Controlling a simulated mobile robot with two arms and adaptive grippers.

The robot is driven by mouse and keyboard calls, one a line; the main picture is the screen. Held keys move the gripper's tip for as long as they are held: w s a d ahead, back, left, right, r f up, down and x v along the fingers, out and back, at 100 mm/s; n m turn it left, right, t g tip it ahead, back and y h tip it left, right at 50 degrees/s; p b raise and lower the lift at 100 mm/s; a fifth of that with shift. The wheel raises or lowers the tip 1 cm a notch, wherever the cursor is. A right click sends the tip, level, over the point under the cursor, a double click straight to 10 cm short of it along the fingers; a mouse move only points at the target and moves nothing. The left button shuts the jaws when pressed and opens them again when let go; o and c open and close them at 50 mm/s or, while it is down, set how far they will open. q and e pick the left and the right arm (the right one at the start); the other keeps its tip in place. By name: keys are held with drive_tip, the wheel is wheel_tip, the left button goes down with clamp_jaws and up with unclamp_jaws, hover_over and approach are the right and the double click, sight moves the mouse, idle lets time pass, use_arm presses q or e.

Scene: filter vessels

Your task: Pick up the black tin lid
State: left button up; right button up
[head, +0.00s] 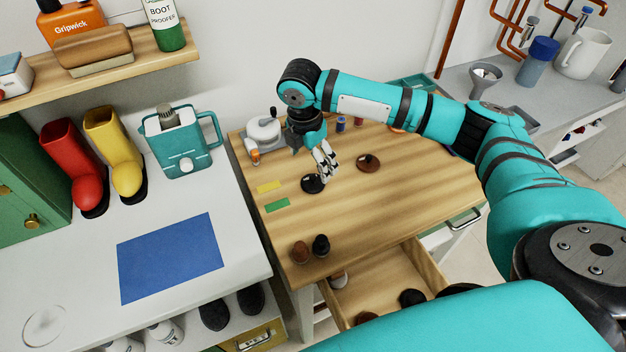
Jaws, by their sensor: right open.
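A black round lid (312,185) lies on the wooden tabletop and looks like the black tin lid. My right gripper (328,172) points down just above and beside it, with its fingers apart and empty. I cannot tell whether a fingertip touches the lid. A brown round lid-like piece (368,163) lies to the right of the gripper. My left gripper is not in view.
An open drawer (385,275) below holds several small items.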

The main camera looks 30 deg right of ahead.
sight(313, 177)
drive_tip(key=shift+d+f, duration=0.15)
drive_tip(key=shift+f, duration=0.75)
drive_tip(key=shift+f+p, duration=0.35)
drive_tip(key=shift+f, duration=0.2)
wheel_tip(313, 177, down, 4)
drive_tip(key=shift+w+d+r+p, duration=0.15)
drive_tip(key=shift+r+p, duration=0.05)
drive_tip(key=shift+p, duration=0.2)
drive_tip(key=shift+f, duration=0.3)
drive_tip(key=shift+c, duration=0.4)
